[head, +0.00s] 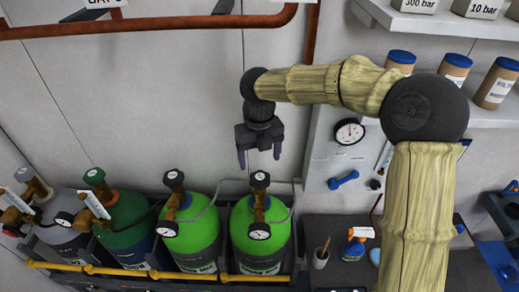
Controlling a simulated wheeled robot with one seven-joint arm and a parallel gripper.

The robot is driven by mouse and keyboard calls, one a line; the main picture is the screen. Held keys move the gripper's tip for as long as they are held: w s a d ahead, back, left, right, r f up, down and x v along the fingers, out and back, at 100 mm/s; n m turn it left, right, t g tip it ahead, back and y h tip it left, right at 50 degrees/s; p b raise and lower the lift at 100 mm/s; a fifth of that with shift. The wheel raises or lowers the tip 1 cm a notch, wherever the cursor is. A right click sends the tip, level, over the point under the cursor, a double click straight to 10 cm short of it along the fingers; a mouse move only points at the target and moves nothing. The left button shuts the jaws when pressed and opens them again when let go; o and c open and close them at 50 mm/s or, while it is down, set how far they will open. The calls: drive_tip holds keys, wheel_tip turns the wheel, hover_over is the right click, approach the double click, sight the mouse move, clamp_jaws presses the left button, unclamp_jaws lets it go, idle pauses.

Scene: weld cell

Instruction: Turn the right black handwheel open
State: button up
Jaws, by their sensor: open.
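The right black handwheel (260,178) sits on top of the valve of the rightmost bright green cylinder (273,217). Another black handwheel (173,177) tops the bright green cylinder (189,237) to its left. My gripper (260,157) points down with its two fingers apart. In the picture it is just above the right handwheel, with a small gap between the fingertips and the wheel. Nothing is between the fingers. The true distance in depth is hard to tell from this one view.
A dark green cylinder (127,222) and a grey cylinder (47,219) stand further left. A yellow rail (150,273) runs along the front. A hose curves beside the valves. A pressure gauge (349,131) is on the panel at right. A copper pipe (160,24) crosses the wall above.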

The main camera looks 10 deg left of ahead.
drive_tip(key=shift+r+b, duration=0.5)
drive_tip(key=shift+r, duration=1.85)
drive_tip(key=s+d+f+n+t, duration=0.1)
drive_tip(key=s+d+f+n, duration=0.3)
drive_tip(key=d+n, duration=0.6)
drive_tip(key=s+d+f+n+t, duration=0.1)
drive_tip(key=s+d+f+n, duration=0.3)
drive_tip(key=d+n, duration=0.5)
drive_tip(key=s+d+f+n, duration=0.4)
drive_tip(key=s+d+n, duration=0.1)
drive_tip(key=d+n, duration=0.5)
wheel_tip(320, 180, down, 12)
drive_tip(key=b, duration=1.2)
drive_tip(key=shift+w+f+b, duration=0.2)
drive_tip(key=shift+f+b, duration=0.05)
drive_tip(key=shift+b, duration=0.05)
drive_tip(key=shift+a, duration=0.1)
